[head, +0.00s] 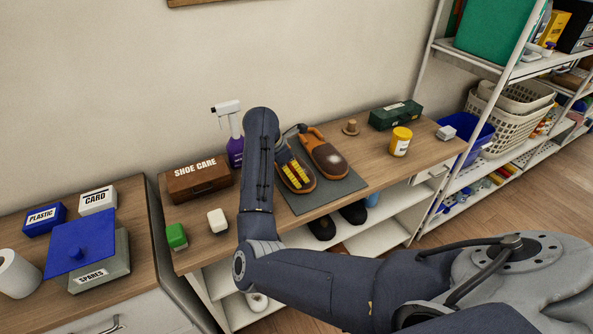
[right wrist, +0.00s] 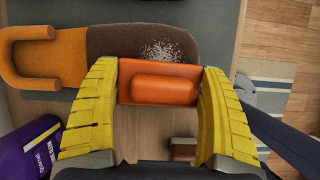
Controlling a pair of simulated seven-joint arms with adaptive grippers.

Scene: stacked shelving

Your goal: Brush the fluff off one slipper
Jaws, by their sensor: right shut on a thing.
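Two brown and orange slippers lie on a grey mat (head: 345,190). The right slipper (head: 327,160) has a pale fluff patch on its toe. The left slipper (head: 309,187) is partly hidden by my right gripper (head: 291,172). In the right wrist view, one slipper (right wrist: 105,43) lies just beyond the fingertips, with white fluff (right wrist: 165,50) on its toe. My right gripper's yellow fingers are shut on an orange block-shaped brush (right wrist: 165,88). The brush overlaps the slipper's near edge in that view; I cannot tell if they touch. Its underside is hidden. My left gripper is not in view.
A purple spray bottle (head: 235,150) and shoe care box (head: 199,180) stand left of the mat. Green (head: 176,236) and white (head: 217,220) blocks sit near the front edge. A yellow jar (head: 401,142) and green box (head: 396,115) stand right.

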